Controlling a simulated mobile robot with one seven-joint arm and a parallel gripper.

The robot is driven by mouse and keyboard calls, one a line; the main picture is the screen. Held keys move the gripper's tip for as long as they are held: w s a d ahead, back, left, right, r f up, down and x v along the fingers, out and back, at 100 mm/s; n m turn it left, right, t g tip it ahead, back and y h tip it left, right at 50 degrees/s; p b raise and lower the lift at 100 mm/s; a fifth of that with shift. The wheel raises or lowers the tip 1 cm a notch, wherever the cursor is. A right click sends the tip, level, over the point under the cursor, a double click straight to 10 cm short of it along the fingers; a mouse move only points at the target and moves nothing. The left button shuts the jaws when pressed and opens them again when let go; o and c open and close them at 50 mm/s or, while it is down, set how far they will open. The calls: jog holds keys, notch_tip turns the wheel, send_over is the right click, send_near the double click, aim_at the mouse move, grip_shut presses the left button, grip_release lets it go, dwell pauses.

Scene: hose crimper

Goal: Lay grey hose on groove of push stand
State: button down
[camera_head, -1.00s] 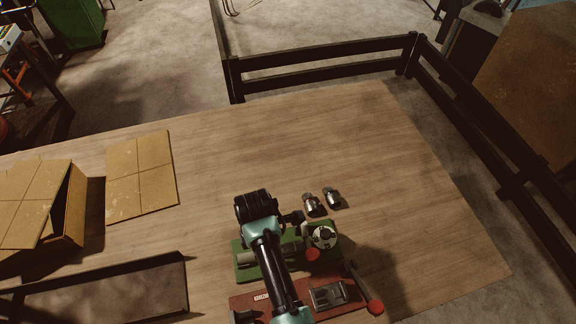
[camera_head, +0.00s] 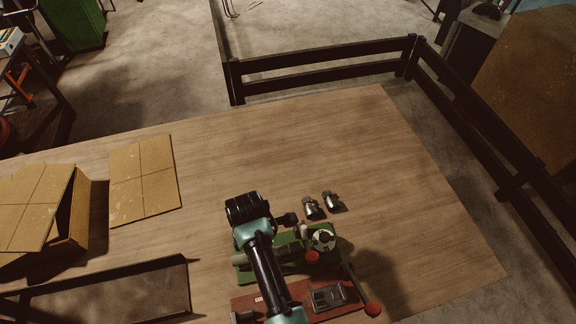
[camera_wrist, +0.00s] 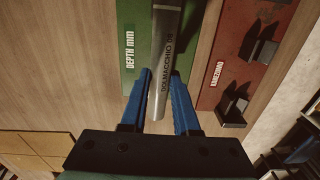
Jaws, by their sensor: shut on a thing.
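My gripper (camera_wrist: 162,76) has blue fingers on both sides of the grey hose (camera_wrist: 165,50) and is shut on it. The hose carries dark lettering and runs lengthwise between the fingers, its near end cut open. It is over the green stand (camera_wrist: 133,25), marked "DEPTH mm". I cannot tell whether the hose touches the stand; the groove is hidden. In the head view my arm covers the gripper and much of the green stand (camera_head: 290,267); a grey hose end (camera_head: 240,259) shows left of the arm. A round white disc (camera_head: 322,240) stands at the stand's right end.
A red board (camera_head: 330,312) with a metal block (camera_head: 327,297) and a red-knobbed lever (camera_head: 373,309) lies in front. Two metal fittings (camera_head: 313,209) (camera_head: 331,200) stand behind the green stand. Cardboard (camera_head: 145,180) and a dark tray (camera_head: 110,290) lie left. The table's back is clear.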

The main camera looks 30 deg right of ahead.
jog(key=shift+r+p, duration=2.45)
jog(key=shift+r, duration=0.15)
